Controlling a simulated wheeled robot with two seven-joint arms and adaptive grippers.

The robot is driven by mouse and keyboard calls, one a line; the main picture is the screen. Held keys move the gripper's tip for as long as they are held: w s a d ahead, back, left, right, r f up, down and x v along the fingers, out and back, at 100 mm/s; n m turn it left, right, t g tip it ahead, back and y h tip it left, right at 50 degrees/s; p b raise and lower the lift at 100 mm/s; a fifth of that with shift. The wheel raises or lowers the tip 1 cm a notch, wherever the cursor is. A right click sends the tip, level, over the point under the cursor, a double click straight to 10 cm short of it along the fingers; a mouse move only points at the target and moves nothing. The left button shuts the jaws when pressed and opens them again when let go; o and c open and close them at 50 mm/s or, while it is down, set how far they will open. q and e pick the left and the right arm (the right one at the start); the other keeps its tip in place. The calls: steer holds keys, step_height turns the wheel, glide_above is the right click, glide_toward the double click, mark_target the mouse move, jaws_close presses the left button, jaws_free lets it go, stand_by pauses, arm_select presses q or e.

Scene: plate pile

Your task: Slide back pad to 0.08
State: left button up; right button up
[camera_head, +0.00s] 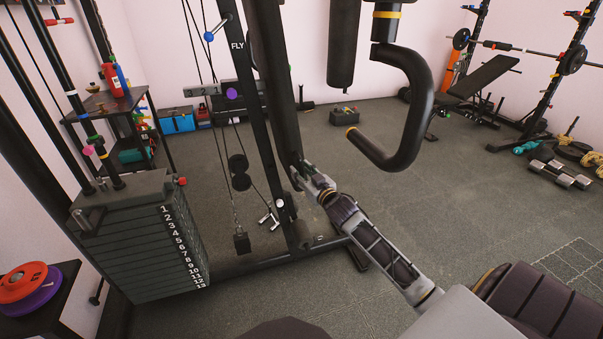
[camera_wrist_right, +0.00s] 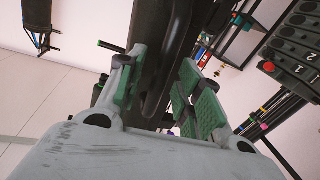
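A long dark padded piece (camera_head: 274,85), which looks like the back pad, hangs down along the black upright marked FLY. Its lower end is close to my right gripper (camera_head: 308,182), whose arm comes in from the lower right. In the right wrist view, my right gripper (camera_wrist_right: 163,92) has its green-padded fingers spread apart. A dark, long rounded piece (camera_wrist_right: 172,50) runs between and beyond them. I cannot tell whether the fingers touch it. My left gripper is not in view.
A numbered weight stack (camera_head: 150,240) stands at the left. A curved black handle (camera_head: 418,110) and a black roller (camera_head: 342,45) hang right of the pad. A bench (camera_head: 485,75) and dumbbells (camera_head: 560,175) are farther right. The middle floor (camera_head: 400,190) is mostly clear.

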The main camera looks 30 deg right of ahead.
steer(key=shift+w, duration=0.3)
jaws_close()
stand_by(0.3)
